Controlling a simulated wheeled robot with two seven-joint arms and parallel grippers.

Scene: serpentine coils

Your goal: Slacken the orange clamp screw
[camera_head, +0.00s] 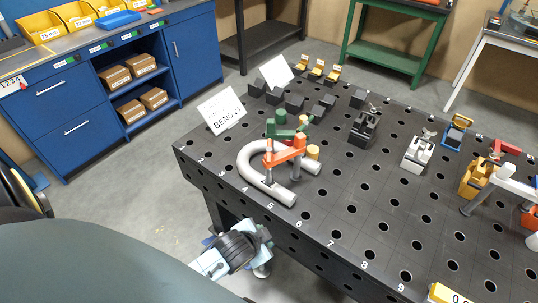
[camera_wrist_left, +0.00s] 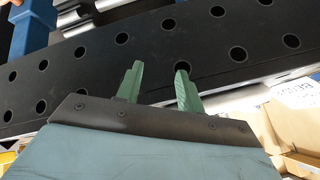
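The orange clamp (camera_head: 284,156) stands over a grey U-shaped tube (camera_head: 250,172) near the front left of the black perforated table. It has an orange arm and grey upright rods; I cannot tell which part is the screw. A green clamp (camera_head: 287,127) stands just behind it, partly overlapped. My left gripper (camera_wrist_left: 158,84) shows in the left wrist view with two green fingers apart and nothing between them. The table's holed surface is beyond the fingers; the orange clamp cannot be made out there. My right gripper is not seen in either view.
The black table (camera_head: 345,235) has numbered edges. White sign cards (camera_head: 222,110), dark blocks (camera_head: 294,103) and several other clamps, including a yellow one (camera_head: 477,178), stand on it. Blue cabinets (camera_head: 75,115) are at the left. The table's front middle is mostly clear.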

